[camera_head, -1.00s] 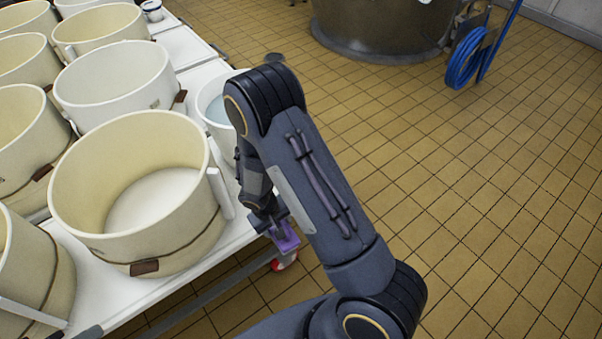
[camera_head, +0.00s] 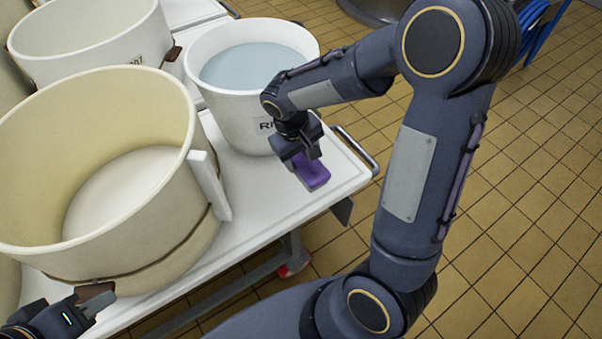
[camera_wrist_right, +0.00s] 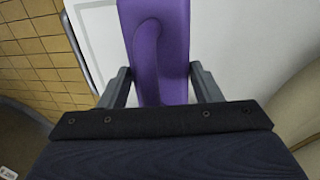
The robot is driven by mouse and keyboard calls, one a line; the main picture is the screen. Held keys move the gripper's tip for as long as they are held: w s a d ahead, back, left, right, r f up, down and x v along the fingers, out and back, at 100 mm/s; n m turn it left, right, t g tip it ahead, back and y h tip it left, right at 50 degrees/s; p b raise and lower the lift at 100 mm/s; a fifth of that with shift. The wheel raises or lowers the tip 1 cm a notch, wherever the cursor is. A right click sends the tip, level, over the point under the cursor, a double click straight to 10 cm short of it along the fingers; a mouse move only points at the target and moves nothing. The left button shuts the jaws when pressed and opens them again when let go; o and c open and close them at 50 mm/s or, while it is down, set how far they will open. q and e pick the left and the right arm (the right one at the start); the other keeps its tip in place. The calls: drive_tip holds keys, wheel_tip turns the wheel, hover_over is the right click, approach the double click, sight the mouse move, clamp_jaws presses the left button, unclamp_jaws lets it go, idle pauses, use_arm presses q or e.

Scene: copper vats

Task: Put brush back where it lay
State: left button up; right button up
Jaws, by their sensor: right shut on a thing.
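The purple brush (camera_head: 313,172) is in my right gripper (camera_head: 299,150), over the white cart top (camera_head: 245,190) near its right end, in front of the white bucket. I cannot tell whether the brush touches the top. In the right wrist view the brush (camera_wrist_right: 158,45) runs between the two fingers of my right gripper (camera_wrist_right: 162,88), with the white surface behind it; the fingers hide part of it. My left gripper (camera_head: 78,312) is low at the left, beside the brown tag of the big cream vat; its jaws are not clear.
The cream vat (camera_head: 95,110) fills the left of the cart. The white bucket (camera_head: 235,110) holds bluish water and is lettered. Another white vat (camera_head: 90,45) stands behind. A metal rail (camera_head: 357,150) sticks out at the cart's right end. Tiled floor (camera_head: 500,250) lies open to the right.

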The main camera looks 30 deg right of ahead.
sight(302, 169)
drive_tip(key=shift+f+b, duration=0.7)
drive_tip(key=shift+f, duration=1.9)
drive_tip(key=shift+f, duration=0.1)
drive_tip(key=o, duration=1.3)
